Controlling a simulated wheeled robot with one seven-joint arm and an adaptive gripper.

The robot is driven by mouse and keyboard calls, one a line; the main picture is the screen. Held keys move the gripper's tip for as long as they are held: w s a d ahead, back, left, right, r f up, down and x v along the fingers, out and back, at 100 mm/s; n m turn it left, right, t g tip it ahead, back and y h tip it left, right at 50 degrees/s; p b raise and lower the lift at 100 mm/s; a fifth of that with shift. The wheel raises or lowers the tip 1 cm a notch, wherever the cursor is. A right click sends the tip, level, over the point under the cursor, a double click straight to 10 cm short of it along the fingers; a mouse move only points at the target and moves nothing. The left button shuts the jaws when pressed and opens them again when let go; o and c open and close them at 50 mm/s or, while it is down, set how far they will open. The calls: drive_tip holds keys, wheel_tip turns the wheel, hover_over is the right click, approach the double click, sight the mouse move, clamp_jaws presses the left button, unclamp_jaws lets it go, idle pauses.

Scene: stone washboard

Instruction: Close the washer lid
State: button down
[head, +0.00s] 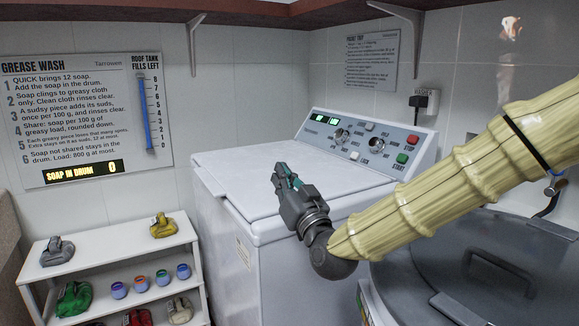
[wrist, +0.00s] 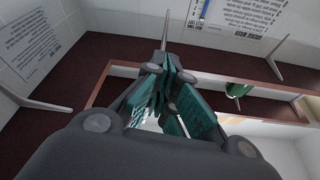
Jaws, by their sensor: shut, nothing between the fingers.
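The white washer (head: 275,270) stands in the middle of the head view. Its lid (head: 245,165) lies flat across the top, in front of the sloped control panel. I see no raised lid edge, but cannot tell whether it is fully seated. My gripper (head: 281,172) points up and to the left over the front part of the lid and hides part of it. Its teal-padded fingers are shut and empty. In the wrist view the fingers (wrist: 166,66) come together, and neither washer nor lid can be made out there.
The panel (head: 372,142) has knobs and coloured buttons. A grey lidded bin (head: 485,270) is at the right, under my arm. A wooden shelf (head: 260,12) with brackets runs overhead.

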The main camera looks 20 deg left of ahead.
drive_tip(key=shift+s+a+f+n+b, duration=0.15)
drive_tip(key=shift+f+n+b, duration=0.15)
drive_tip(key=shift+f, duration=0.45)
drive_tip(key=shift+s+a+f+n+b, duration=0.1)
drive_tip(key=shift+f+n+b, duration=0.2)
drive_tip(key=shift+f, duration=0.45)
